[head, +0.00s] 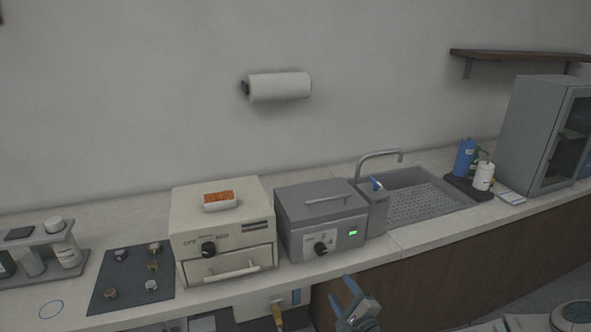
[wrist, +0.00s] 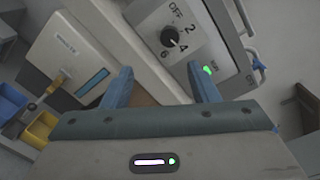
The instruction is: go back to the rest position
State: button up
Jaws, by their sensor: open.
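My gripper (head: 349,293) is at the bottom of the head view, in front of the counter's front edge and below the grey machine. Its two blue fingers are apart with nothing between them. In the wrist view the gripper (wrist: 160,88) is open and empty. The grey machine (head: 322,217) with a dial and a green light stands beyond it on the counter. Its dial panel (wrist: 175,40) fills the upper middle of the wrist view.
A dark mat (head: 133,280) with several small pieces lies further left. A sink (head: 425,198) is to the right. Yellow (wrist: 40,128) and blue bins show in the wrist view.

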jog(key=s+a+f+n+g+y, duration=0.1)
jog(key=s+a+f+n+g, duration=0.25)
jog(key=f+n+g, duration=0.35)
jog(key=s+d+n+g+h, duration=0.3)
jog(key=n+g, duration=0.1)
jog(key=n, duration=0.3)
jog(key=s+r+n+g+h, duration=0.1)
jog(key=s+r+n, duration=0.1)
jog(key=s+r, duration=0.3)
jog(key=s+r+n+g+h, duration=0.1)
jog(key=s+r, duration=0.4)
jog(key=r, duration=0.6)
jog(key=s+r+n+h, duration=0.1)
jog(key=s+r+n, duration=0.3)
jog(key=r, duration=0.5)
jog(key=shift+s+a+g, duration=0.3)
jog(key=shift+s+g, duration=0.1)
jog(key=shift+s, duration=0.7)
jog(key=shift+r, duration=0.1)
dwell(2.9)
